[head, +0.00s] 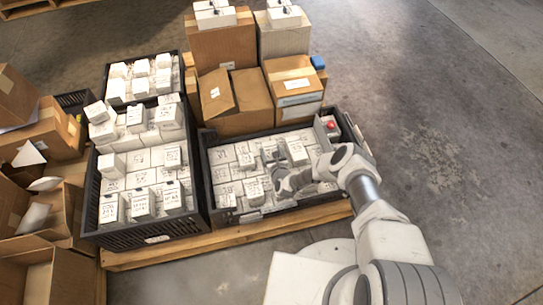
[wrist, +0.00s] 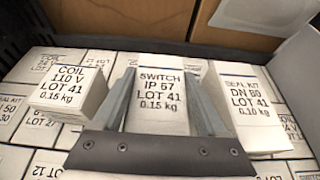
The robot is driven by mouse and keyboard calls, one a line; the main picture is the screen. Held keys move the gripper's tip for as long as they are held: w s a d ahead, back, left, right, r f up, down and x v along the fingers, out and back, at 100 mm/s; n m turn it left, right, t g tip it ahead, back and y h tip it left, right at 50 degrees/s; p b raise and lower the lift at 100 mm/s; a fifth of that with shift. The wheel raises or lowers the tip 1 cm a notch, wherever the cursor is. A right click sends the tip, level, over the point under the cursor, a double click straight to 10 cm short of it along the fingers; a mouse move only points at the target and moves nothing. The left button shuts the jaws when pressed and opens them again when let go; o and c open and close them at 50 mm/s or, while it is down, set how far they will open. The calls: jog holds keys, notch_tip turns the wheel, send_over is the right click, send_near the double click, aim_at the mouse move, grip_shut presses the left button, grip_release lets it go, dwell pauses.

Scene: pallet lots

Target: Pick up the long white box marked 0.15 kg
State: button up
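A long white box marked SWITCH IP 67 LOT 41 0.15 kg (wrist: 158,100) is in the middle of the wrist view, rising above its neighbours. My gripper (wrist: 158,85) has one finger on each side of it; whether the fingers touch it I cannot tell. A white box marked COIL 110 V LOT 41 0.15 kg (wrist: 68,88) is to its left. A white box marked SEAL KIT DN 80 LOT 41 0.10 kg (wrist: 243,105) is to its right. In the head view my gripper (head: 273,165) is down in the right black crate (head: 262,212), and my wrist partly hides the boxes.
Flatter white boxes fill the crate floor around the fingers. Cardboard boxes (head: 238,110) stand right behind the crate. Another black crate (head: 150,236) of white boxes stands to the left. A red object (head: 331,125) is at the crate's right end. Floor at right is clear.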

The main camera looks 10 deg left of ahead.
jog(key=c, duration=0.7)
jog(key=shift+o, duration=0.2)
